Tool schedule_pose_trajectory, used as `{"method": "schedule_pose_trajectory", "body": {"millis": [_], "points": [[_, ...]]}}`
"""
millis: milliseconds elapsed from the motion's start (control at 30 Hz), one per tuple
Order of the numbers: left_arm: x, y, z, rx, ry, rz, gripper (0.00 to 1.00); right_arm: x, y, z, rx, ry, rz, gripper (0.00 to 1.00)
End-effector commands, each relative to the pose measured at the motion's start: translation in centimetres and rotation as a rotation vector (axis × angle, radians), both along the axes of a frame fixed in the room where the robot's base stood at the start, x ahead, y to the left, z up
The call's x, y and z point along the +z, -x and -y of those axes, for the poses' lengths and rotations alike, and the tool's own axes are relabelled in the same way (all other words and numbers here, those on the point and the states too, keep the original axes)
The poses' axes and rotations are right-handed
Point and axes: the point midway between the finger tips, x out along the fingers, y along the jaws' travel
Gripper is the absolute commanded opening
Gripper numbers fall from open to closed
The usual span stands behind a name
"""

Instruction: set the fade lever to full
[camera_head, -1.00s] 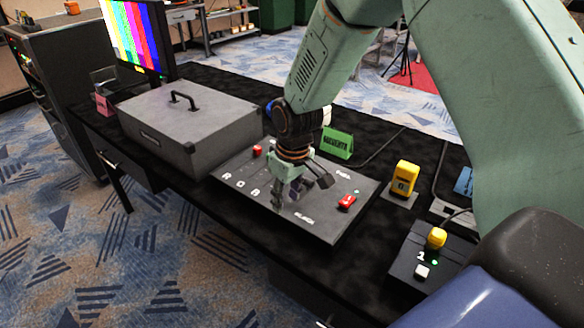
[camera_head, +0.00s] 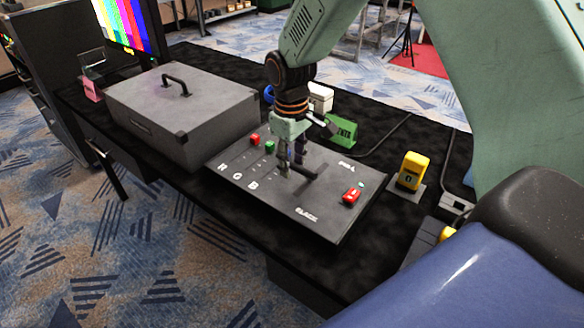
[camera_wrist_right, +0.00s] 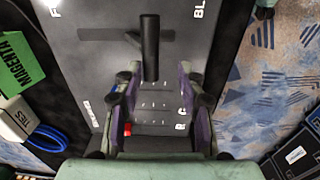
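The fade lever (camera_head: 305,172) is a dark bar handle on the sloped grey control panel (camera_head: 270,198). FULL is printed towards the panel's far right and BLACK along its near edge. In the right wrist view the lever (camera_wrist_right: 150,47) stands over a slot, nearer the BLACK side than the slot's other end. My right gripper (camera_head: 291,168) points down over the panel beside the lever. In the wrist view its fingers (camera_wrist_right: 158,84) are apart, with the handle's near end between or just above their tips; contact cannot be told. My left gripper is not in view.
A red switch (camera_head: 351,195) and small red and green buttons sit on the panel. A grey case (camera_head: 182,117) stands left of it. A green MAGENTA block (camera_head: 343,131), a white block (camera_head: 320,98) and a yellow device (camera_head: 412,171) stand behind and right.

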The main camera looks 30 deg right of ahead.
Motion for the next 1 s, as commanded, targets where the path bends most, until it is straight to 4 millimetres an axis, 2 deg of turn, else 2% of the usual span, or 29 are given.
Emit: {"method": "schedule_pose_trajectory", "body": {"millis": [33,200,533,1000], "points": [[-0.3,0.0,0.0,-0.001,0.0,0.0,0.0,-0.9,0.0,0.1,-0.001,0.0,-0.002,0.39],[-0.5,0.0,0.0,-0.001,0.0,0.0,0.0,-2.4,-0.2,0.1,-0.001,0.0,0.0,0.39],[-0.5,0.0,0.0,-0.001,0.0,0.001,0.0,-2.7,-0.5,0.3,-0.001,0.0,0.001,0.39],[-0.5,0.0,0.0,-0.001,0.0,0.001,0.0,-2.7,-0.5,0.3,-0.001,0.0,0.001,0.0]]}}
